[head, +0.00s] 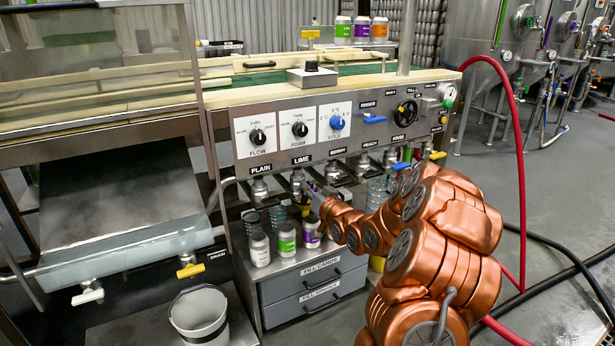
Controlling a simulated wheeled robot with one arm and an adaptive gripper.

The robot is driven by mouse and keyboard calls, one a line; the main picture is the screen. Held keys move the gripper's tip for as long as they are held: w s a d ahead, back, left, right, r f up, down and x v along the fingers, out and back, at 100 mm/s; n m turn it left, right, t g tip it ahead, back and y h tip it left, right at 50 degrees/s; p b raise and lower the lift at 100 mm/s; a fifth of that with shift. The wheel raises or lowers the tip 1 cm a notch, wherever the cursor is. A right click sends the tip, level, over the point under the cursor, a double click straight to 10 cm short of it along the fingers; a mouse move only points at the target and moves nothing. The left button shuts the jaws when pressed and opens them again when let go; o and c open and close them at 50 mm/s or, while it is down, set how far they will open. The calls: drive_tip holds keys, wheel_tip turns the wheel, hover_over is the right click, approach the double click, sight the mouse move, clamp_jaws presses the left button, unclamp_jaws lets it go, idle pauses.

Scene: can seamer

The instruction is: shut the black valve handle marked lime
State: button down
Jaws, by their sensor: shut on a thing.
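The LIME label (301,160) is on the machine's front panel, between PLAIN and BERRY. Below it hangs the silver lime valve (297,177). My copper arm reaches in from the lower right, and my gripper (306,190) is at this valve, just below the label. The gripper is shut on the lime valve's handle, which its fingers mostly hide. I cannot tell the handle's angle.
The plain valve (259,188) is close on the left and the berry valve (334,172) close on the right. Below stand a white can (259,249), a green can (286,238) and a purple can (311,233) on a drawer cabinet (300,268). A bucket (199,315) is at lower left.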

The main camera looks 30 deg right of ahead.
drive_tip(key=m+p, duration=0.1)
drive_tip(key=p, duration=0.1)
drive_tip(key=m+p, duration=0.2)
drive_tip(key=shift+d, duration=0.25)
drive_tip(key=shift+d+f+m+p, duration=0.1)
drive_tip(key=shift+f+m+p, duration=0.05)
drive_tip(key=shift+m+p, duration=0.85)
drive_tip(key=shift+f, duration=0.1)
drive_tip(key=c, duration=1.2)
unclamp_jaws()
drive_tip(key=shift+s, duration=0.1)
drive_tip(key=s+a, duration=0.1)
drive_tip(key=s, duration=1)
drive_tip(key=shift+s, duration=0.4)
